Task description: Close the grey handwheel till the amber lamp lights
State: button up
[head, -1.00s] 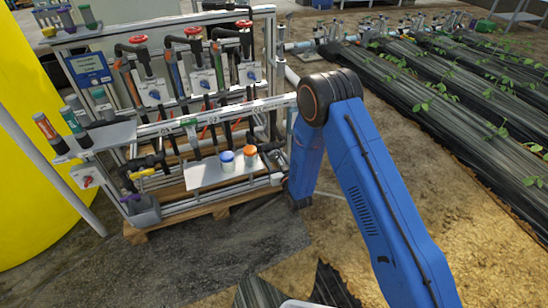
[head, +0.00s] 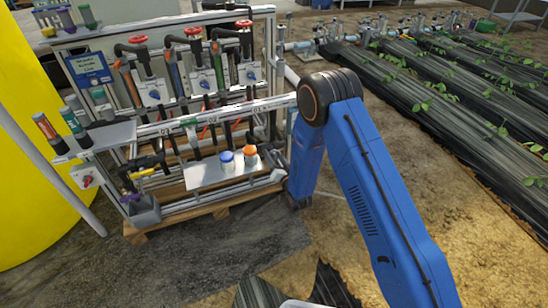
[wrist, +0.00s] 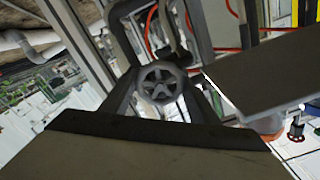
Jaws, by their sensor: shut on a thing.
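The grey handwheel (wrist: 160,83), a small spoked wheel, shows in the middle of the wrist view. My gripper (wrist: 162,96) is around it, with one dark finger on each side of the rim, and is shut on it. In the head view my blue arm reaches down to the right end of the skid; the gripper and the grey handwheel are hidden there. I cannot make out the amber lamp or whether it is lit in either view.
The pipe skid (head: 226,107) carries red handwheels (head: 138,39) along its top and a blue display (head: 88,67) at left. A yellow tank (head: 30,150) stands left.

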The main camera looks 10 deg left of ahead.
dwell(0.3)
jog(key=o, duration=1.1)
jog(key=shift+d, duration=0.1)
jog(key=v, duration=1.7)
jog(key=shift+s+d, duration=0.1)
jog(key=shift+s, duration=0.05)
dwell(0.4)
